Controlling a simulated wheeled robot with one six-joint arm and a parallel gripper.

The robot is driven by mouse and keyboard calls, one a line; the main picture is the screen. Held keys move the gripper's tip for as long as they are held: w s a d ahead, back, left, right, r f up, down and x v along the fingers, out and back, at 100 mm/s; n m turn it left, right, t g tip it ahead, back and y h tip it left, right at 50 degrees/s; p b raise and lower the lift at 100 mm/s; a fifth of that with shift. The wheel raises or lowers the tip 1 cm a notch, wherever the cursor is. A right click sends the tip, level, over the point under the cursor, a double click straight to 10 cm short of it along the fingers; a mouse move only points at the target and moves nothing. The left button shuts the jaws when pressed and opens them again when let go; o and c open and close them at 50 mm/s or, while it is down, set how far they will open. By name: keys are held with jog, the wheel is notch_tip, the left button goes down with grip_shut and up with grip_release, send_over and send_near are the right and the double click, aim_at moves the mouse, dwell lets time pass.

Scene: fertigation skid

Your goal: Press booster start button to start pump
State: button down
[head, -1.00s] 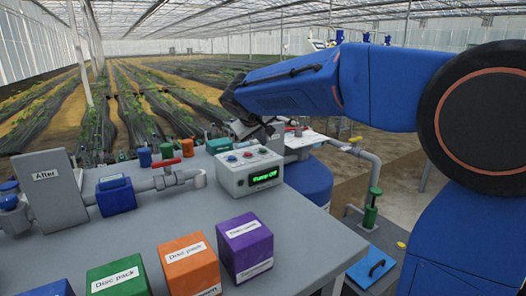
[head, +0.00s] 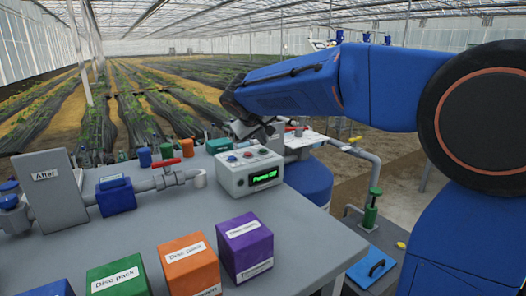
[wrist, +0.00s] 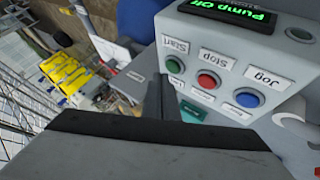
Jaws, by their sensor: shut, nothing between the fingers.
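The grey control box (head: 232,181) stands on the bench near its far right edge. Its display (head: 265,176) reads "Pump Off" in green. In the wrist view the box appears upside down, with a green button (wrist: 174,65) labelled Start, a red button (wrist: 208,79) labelled Stop and a blue button (wrist: 249,97) labelled Jog. My gripper (head: 252,130) is shut and empty, behind and above the box in the head view. In the wrist view its dark fingertips (wrist: 161,92) lie just beside the Start button's image; I cannot tell the gap, and no press shows.
A pipe with a red-handled valve (head: 168,162) runs left of the box. Purple (head: 245,248), orange (head: 188,264) and green (head: 118,279) disc pack boxes stand at the bench front. A blue tank (head: 312,180) is beyond the bench's right edge.

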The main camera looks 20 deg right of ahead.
aim_at(262, 151)
jog(key=shift+f, duration=0.25)
dwell(0.7)
jog(key=shift+f, duration=0.15)
jog(key=shift+f, duration=0.4)
dwell(0.9)
jog(key=shift+r, duration=0.8)
jog(key=shift+r, duration=0.1)
jog(key=shift+r, duration=2.4)
